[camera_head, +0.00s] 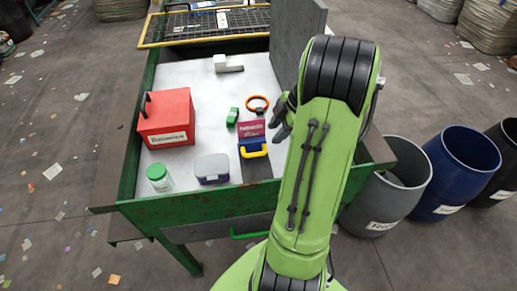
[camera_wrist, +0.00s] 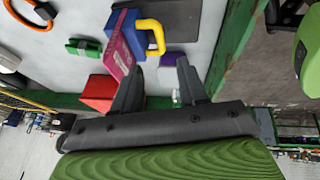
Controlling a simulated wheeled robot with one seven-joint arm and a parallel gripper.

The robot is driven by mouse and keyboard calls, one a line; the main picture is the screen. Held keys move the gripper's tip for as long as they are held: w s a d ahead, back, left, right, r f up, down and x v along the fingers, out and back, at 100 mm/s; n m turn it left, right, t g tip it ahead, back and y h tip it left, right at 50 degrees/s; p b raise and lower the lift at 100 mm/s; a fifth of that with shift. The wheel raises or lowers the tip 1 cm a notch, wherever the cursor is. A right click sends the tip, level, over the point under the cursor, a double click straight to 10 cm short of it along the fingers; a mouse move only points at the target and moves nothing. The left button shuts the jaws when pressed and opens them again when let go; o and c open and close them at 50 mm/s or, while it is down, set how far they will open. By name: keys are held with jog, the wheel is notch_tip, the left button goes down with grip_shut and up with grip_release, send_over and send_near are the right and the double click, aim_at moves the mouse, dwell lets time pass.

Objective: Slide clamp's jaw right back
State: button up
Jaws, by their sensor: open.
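I cannot tell for sure which thing is the clamp. A pale grey L-shaped piece (camera_head: 229,65), with a block and a bar, lies at the back of the table and may be it. A blue block (camera_head: 243,147) with a yellow handle (camera_head: 254,154) sits near the table's right side; the blue block shows in the wrist view (camera_wrist: 130,24). A magenta lettered box (camera_head: 251,130) stands against it. My gripper (camera_head: 280,118) is open and empty, just right of the magenta box. In the wrist view my gripper (camera_wrist: 158,78) has its fingers spread below the yellow handle.
An orange ring (camera_head: 266,103) and a green block (camera_head: 232,117) lie close to the gripper. A red lettered box (camera_head: 166,120), a jar (camera_head: 159,177) and a grey-lidded container (camera_head: 212,168) stand left and in front. A grey panel (camera_head: 298,38) rises back right.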

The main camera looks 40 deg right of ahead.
aim_at(258, 153)
jog(key=b+x, duration=0.1)
jog(key=x, duration=1)
jog(key=shift+w+f, duration=0.2)
jog(key=shift+f, duration=0.1)
jog(key=shift+c, duration=0.3)
grip_shut()
